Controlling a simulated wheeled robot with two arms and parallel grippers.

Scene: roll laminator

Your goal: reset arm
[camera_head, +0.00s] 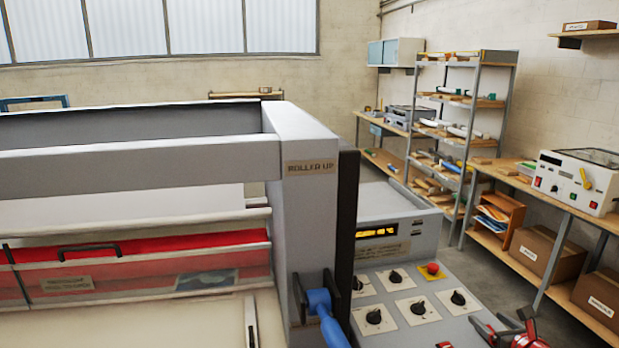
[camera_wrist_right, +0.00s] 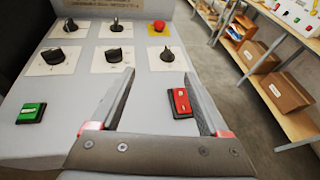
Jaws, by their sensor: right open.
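The right gripper (camera_head: 487,340) shows only as red and dark parts at the bottom edge of the head view, over the front of the control panel. In the right wrist view my right gripper (camera_wrist_right: 160,98) has its two fingers apart, with nothing between them held. A red switch (camera_wrist_right: 181,102) lies on the panel beyond the fingers, near the right finger. A green switch (camera_wrist_right: 31,113) is to the left. My left gripper is not in view.
The laminator (camera_head: 320,210) carries a blue lever (camera_head: 322,312). Its panel (camera_head: 392,338) has several black knobs (camera_head: 417,307) and a red emergency button (camera_head: 433,268). Shelves (camera_head: 460,130) and a bench with boxes (camera_head: 547,250) stand at right; floor between is clear.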

